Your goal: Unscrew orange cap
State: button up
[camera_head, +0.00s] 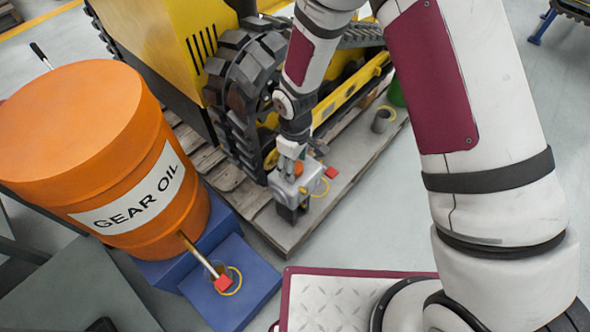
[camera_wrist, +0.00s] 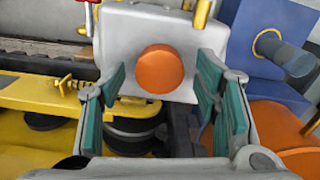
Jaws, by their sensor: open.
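The round orange cap (camera_wrist: 160,70) sits on the face of a grey housing (camera_wrist: 132,38) in the wrist view. In the head view a bit of the cap (camera_head: 298,169) shows at the top of the grey housing (camera_head: 304,188), partly hidden by my gripper (camera_head: 290,158). My gripper points down at the housing. In the wrist view its two green-padded fingers (camera_wrist: 160,84) are spread wide, one on each side of the cap. There is a gap between each pad and the cap, and nothing is held. I cannot tell how far the fingertips reach down beside the cap.
A yellow tracked machine (camera_head: 180,45) stands on a wooden pallet (camera_head: 262,228) close behind the housing. An orange gear oil drum (camera_head: 90,150) rests on a blue stand (camera_head: 235,285) at the left. A red handle (camera_head: 331,172) and yellow ring (camera_head: 321,187) are beside the housing.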

jog(key=m+b, duration=0.1)
jog(key=m, duration=0.4)
jog(key=shift+m, duration=0.4)
jog(key=m, duration=0.4)
jog(key=m+p, duration=0.1)
jog(key=m, duration=0.4)
jog(key=shift+r+m, duration=0.15)
jog(key=shift+m, duration=0.25)
jog(key=m+p, duration=0.1)
jog(key=m, duration=0.3)
jog(key=shift+p, duration=0.3)
jog(key=c, duration=1.1)
jog(key=n, duration=0.6)
jog(key=shift+n, duration=0.3)
jog(key=n, duration=0.3)
jog(key=shift+b, duration=0.35)
